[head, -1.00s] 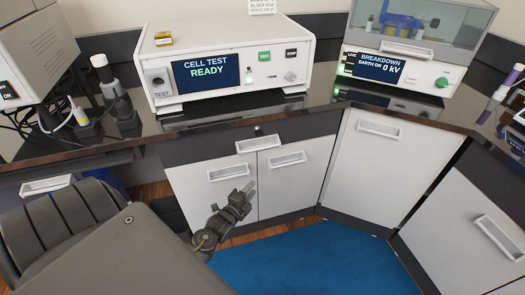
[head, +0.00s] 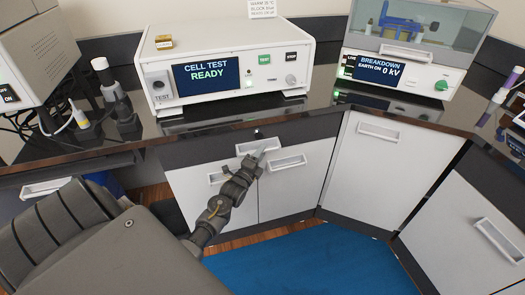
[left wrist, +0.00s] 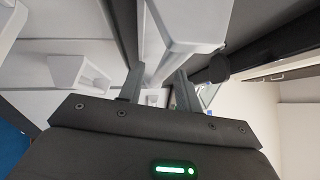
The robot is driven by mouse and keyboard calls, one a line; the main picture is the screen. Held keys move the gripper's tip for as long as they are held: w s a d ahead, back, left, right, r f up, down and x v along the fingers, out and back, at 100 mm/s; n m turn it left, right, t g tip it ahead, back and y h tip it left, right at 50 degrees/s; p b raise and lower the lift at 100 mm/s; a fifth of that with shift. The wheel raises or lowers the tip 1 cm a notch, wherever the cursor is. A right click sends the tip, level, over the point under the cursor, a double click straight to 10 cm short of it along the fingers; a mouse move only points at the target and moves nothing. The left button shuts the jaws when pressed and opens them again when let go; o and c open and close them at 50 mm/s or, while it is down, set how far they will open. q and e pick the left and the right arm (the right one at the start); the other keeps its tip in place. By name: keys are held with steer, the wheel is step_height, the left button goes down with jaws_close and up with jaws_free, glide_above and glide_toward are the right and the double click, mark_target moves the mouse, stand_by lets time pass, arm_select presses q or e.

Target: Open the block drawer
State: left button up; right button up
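A dark-fronted drawer (head: 200,150) sits under the worktop below the cell test unit, and it is closed. Its white handle (head: 250,146) is at the middle of the front; it shows large in the left wrist view (left wrist: 190,30). My left gripper (head: 259,157) is at this handle, partly covering its lower right side. In the left wrist view its two fingers (left wrist: 158,80) are apart, with the handle in front of and between the tips. I cannot tell whether they touch it. My right gripper is not in view.
White cupboard doors (head: 290,190) with handles are below the drawer. The cell test unit (head: 230,72) and breakdown tester (head: 400,75) stand on the black worktop (head: 330,110). Another white handle (head: 45,187) is at the left. The blue floor mat (head: 300,260) is clear.

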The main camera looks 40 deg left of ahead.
arm_select(q)
steer(key=shift+x, duration=0.8)
steer(key=shift+c, duration=0.2)
steer(key=shift+d, duration=0.1)
jaws_close()
